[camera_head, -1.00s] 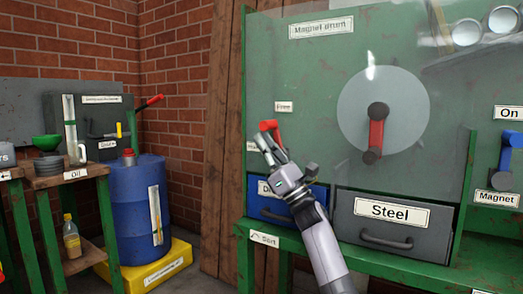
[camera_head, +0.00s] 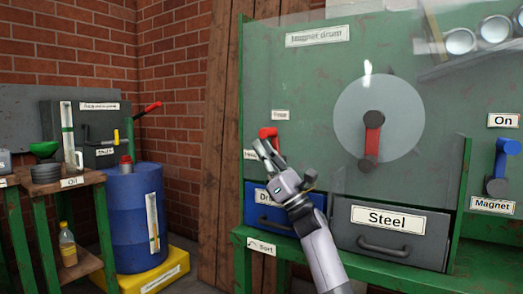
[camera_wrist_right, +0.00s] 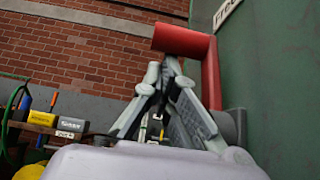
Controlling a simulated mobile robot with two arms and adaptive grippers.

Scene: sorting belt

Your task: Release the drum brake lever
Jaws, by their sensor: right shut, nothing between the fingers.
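The brake lever is red (camera_head: 268,133) and sits on the green panel between a label reading "Free" (camera_head: 280,115), above it, and a partly covered label (camera_head: 250,155) at lower left. My right gripper (camera_head: 263,147) is shut and empty just below the lever's red grip. In the right wrist view the gripper's fingertips (camera_wrist_right: 166,66) meet just under the grip of the red lever (camera_wrist_right: 185,41). Whether they touch it I cannot tell. The lever's red arm runs down to a grey base, partly hidden by the fingers. My left gripper is not in view.
A clear disc (camera_head: 378,115) with a red crank (camera_head: 372,138) is to the right. Below are a blue drawer (camera_head: 270,217) and a grey "Steel" drawer (camera_head: 390,235). A blue magnet lever (camera_head: 502,160) is at far right. A blue barrel (camera_head: 137,220) stands left.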

